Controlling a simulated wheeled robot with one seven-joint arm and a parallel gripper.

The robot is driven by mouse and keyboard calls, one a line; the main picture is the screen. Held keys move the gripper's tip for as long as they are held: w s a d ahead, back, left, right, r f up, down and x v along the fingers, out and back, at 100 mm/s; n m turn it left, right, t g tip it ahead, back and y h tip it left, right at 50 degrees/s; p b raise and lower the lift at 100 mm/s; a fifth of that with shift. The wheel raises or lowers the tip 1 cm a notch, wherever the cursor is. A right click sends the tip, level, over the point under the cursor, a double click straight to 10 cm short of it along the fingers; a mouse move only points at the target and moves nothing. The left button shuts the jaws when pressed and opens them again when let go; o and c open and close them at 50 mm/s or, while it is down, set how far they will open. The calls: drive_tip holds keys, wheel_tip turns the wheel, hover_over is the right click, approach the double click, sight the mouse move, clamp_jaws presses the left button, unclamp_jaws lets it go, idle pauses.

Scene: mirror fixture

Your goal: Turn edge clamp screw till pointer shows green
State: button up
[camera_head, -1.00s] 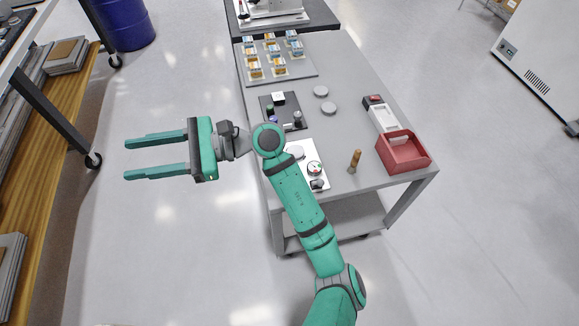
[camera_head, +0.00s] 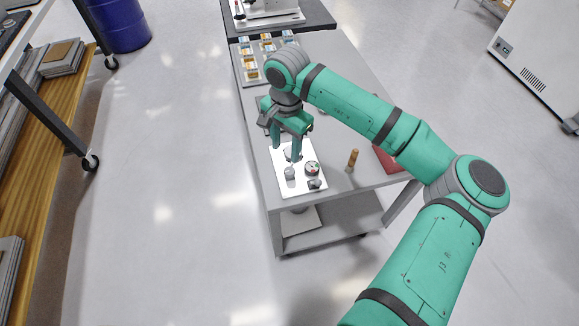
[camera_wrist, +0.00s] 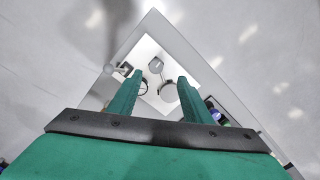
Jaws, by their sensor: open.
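The mirror fixture is a white plate (camera_head: 283,183) near the table's front left corner; it also shows in the wrist view (camera_wrist: 151,45). It carries a round pointer dial (camera_head: 312,168), a dark knob-like part (camera_head: 315,184) and a grey upright cylinder (camera_head: 290,173). A pale round disc (camera_wrist: 168,92) lies between my fingers in the wrist view. I cannot tell which part is the clamp screw, nor read the pointer. My gripper (camera_head: 286,153) points down over the plate's far part, open; in the wrist view its fingers (camera_wrist: 158,78) spread with nothing gripped.
A brown peg (camera_head: 352,160) stands right of the plate. A red bin (camera_head: 386,162) is partly hidden behind my arm. A tray of small boxes (camera_head: 250,72) sits farther back. The floor left of the table is clear.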

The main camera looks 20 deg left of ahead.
sight(290, 170)
drive_tip(key=f, duration=0.7)
drive_tip(key=d+f, duration=0.1)
drive_tip(key=f, duration=0.2)
drive_tip(key=shift+w+f, duration=0.25)
drive_tip(key=shift+f, duration=0.1)
drive_tip(key=shift+w, duration=0.1)
drive_tip(key=c, duration=1.1)
